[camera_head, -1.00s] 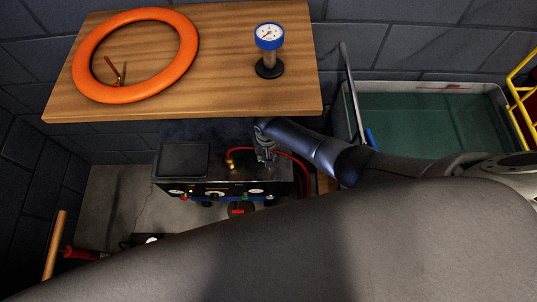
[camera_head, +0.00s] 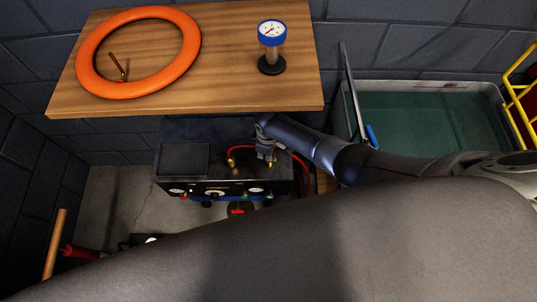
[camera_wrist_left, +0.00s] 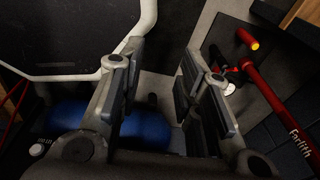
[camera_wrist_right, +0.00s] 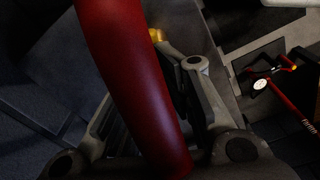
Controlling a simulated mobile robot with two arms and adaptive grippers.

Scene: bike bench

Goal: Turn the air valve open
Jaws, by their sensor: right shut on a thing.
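The compressor (camera_head: 170,160), a dark box with dials on its front, stands below the wooden bench in the head view. My right gripper (camera_head: 267,157) points down at the top right of the compressor. In the right wrist view a brass part (camera_wrist_right: 157,35), apparently the air valve, shows at the fingertips; the red hose (camera_wrist_right: 130,85) hides much of the grip. My left gripper (camera_wrist_left: 165,75) is open and empty, with a blue tank (camera_wrist_left: 145,125) below its fingers.
The wooden bench (camera_head: 225,60) overhead holds an orange tyre (camera_head: 85,60) and a gauge (camera_head: 271,32) on a stand. A green-bottomed tub (camera_head: 430,115) stands at the right. A red pump (camera_wrist_left: 270,90) shows in the left wrist view. My grey arm covers the foreground.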

